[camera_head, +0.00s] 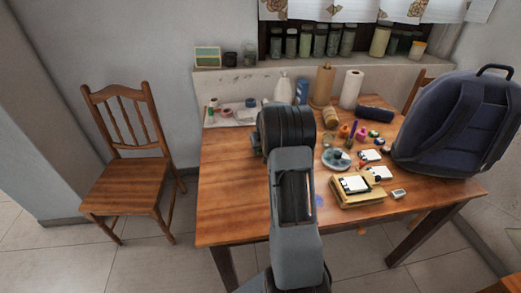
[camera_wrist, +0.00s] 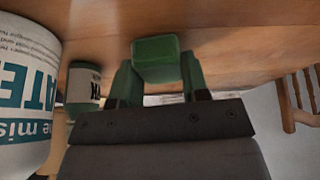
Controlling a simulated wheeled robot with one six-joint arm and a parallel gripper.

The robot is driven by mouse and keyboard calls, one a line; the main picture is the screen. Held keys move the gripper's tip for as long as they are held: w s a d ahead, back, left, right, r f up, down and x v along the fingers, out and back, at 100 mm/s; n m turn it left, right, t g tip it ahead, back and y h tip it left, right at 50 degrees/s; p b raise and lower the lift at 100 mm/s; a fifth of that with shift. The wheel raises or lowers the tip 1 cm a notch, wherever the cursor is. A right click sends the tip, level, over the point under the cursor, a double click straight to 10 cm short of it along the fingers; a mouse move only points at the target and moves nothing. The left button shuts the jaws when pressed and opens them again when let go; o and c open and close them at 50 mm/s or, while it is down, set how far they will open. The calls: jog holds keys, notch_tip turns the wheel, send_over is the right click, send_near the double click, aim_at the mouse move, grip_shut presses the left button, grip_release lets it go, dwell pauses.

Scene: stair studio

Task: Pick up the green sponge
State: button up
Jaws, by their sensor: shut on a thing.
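The green sponge (camera_wrist: 155,60) is a small green block in the wrist view, at top centre. My gripper (camera_wrist: 157,72) has one dark green-tinted finger on each side of it and is shut on it. The wooden table surface (camera_wrist: 225,50) shows behind the sponge; I cannot tell whether the sponge still touches it. In the head view my arm hides both the gripper and the sponge.
A large white lettered container (camera_wrist: 25,105) and a smaller one (camera_wrist: 82,88) stand close at left in the wrist view. The table (camera_head: 228,195) holds a dark backpack (camera_head: 445,125), a paper towel roll (camera_head: 351,89) and small items at right. Its front left is clear.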

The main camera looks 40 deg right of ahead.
jog(key=shift+c, duration=0.5)
jog(key=shift+r, duration=0.1)
jog(key=shift+r, duration=0.5)
notch_tip(320, 180, up, 2)
jog(key=shift+r, duration=0.2)
jog(key=s+d+r, duration=0.3)
jog(key=s+r, duration=0.6)
jog(key=s, duration=0.4)
jog(key=shift+s+r, duration=0.2)
jog(key=shift+s, duration=0.15)
jog(key=shift+d, duration=0.1)
